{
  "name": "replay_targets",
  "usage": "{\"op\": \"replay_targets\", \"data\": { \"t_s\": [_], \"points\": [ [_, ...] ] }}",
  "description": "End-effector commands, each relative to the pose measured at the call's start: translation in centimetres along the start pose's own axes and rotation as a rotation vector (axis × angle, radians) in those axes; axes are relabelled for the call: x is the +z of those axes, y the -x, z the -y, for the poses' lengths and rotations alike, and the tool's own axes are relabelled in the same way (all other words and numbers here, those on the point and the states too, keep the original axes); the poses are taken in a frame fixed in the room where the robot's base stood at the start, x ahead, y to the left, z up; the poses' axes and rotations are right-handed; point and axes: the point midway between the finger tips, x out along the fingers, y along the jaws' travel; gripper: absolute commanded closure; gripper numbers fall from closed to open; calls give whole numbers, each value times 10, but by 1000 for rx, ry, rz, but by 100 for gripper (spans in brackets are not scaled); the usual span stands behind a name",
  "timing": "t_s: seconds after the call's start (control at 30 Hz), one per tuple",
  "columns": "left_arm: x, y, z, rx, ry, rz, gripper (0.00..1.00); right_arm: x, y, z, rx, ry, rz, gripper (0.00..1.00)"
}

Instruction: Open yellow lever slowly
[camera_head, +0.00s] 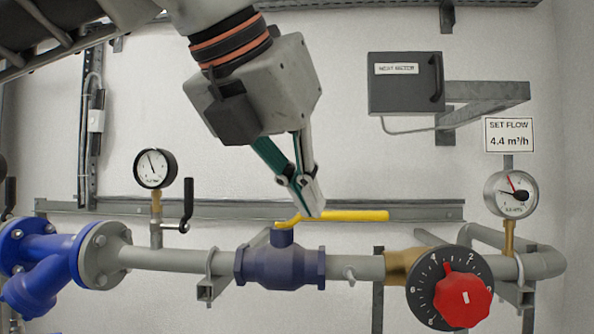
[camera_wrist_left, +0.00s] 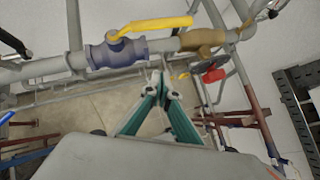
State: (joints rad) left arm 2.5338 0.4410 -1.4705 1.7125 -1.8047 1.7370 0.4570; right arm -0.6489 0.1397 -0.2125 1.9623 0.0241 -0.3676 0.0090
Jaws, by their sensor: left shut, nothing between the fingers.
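The yellow lever (camera_head: 352,215) sits on top of the blue valve body (camera_head: 282,266) and points right, roughly along the grey pipe. The lever also shows in the left wrist view (camera_wrist_left: 156,25), above the valve body (camera_wrist_left: 118,52). My left gripper (camera_head: 309,207) is shut and empty. In the head view its fingertips overlap the lever near its left part. In the left wrist view the fingertips (camera_wrist_left: 164,90) appear below the lever, with a visible gap. My right gripper is not in view.
A red knob with a black dial (camera_head: 465,297) is right of the valve. A gauge (camera_head: 513,193) stands under a "SET FLOW 4.4 m³/h" sign (camera_head: 509,134). Another gauge (camera_head: 155,168) with a small black-handled valve (camera_head: 187,200) is at left. A grey heat meter box (camera_head: 405,84) hangs above right.

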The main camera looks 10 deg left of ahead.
Motion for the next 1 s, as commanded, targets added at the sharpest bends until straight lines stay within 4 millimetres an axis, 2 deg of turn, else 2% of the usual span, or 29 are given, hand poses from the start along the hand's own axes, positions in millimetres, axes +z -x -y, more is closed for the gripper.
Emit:
{"op": "replay_targets", "data": {
  "t_s": [0.03,0.2,0.4,1.0],
  "points": [
    [-1,-11,1,-1,-4,-2,100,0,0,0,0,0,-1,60],
    [2,-41,1,-1,-2,-2,100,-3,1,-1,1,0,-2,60],
    [23,-57,1,-1,-2,1,100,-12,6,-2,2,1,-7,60],
    [30,-67,2,12,9,0,100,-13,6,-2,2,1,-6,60]
  ]
}}
